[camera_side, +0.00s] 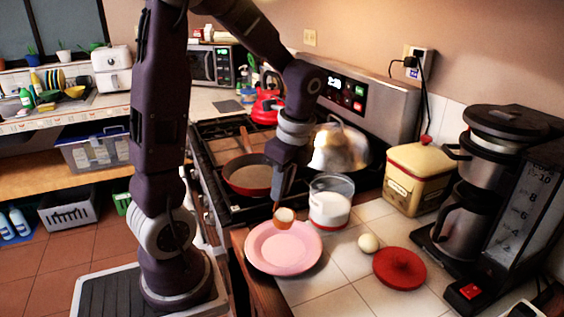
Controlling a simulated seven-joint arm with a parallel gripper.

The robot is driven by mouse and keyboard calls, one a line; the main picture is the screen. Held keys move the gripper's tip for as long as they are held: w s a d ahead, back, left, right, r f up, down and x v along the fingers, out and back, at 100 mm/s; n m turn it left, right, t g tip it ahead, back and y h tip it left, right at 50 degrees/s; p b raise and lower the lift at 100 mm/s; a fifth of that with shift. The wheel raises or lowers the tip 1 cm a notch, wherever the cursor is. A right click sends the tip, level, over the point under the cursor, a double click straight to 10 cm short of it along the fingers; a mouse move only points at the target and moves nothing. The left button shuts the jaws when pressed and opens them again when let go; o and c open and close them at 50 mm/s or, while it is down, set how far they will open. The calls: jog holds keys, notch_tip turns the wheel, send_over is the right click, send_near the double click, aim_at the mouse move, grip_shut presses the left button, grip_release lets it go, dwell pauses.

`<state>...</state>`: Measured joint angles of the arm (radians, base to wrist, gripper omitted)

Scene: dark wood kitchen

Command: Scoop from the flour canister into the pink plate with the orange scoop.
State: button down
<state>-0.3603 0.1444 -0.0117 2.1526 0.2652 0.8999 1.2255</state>
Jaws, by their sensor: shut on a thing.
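The pink plate (262,254) lies flat on the white tiled counter near its left edge. The flour canister (330,203) is a clear open container with white flour inside, standing just behind and right of the plate. My gripper (279,190) points down and is shut on the orange scoop (279,223). The bowl looks about level. Its handle is mostly hidden by the gripper.
A red lid (399,268) and a white egg-like object (368,243) lie right of the plate. A coffee maker (470,205) and a yellow tin (417,180) stand farther right.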

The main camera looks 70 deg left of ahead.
jog(key=w+d+f+g+y, duration=0.4)
jog(key=d+f+g+y, duration=0.2)
jog(key=y, duration=0.5)
jog(key=shift+d+f, duration=0.5)
jog(key=shift+f, duration=0.2)
jog(key=s+a+r+t+h, duration=0.1)
jog(key=a+r+t+h, duration=0.1)
jog(key=h, duration=0.1)
jog(key=s+a+r+t+h, duration=0.1)
jog(key=a+r+t+h, duration=0.1)
jog(key=r+h, duration=0.1)
jog(key=s+a+r+t+h, duration=0.2)
jog(key=a+h, duration=0.1)
jog(key=h, duration=0.2)
jog(key=shift+r, duration=0.15)
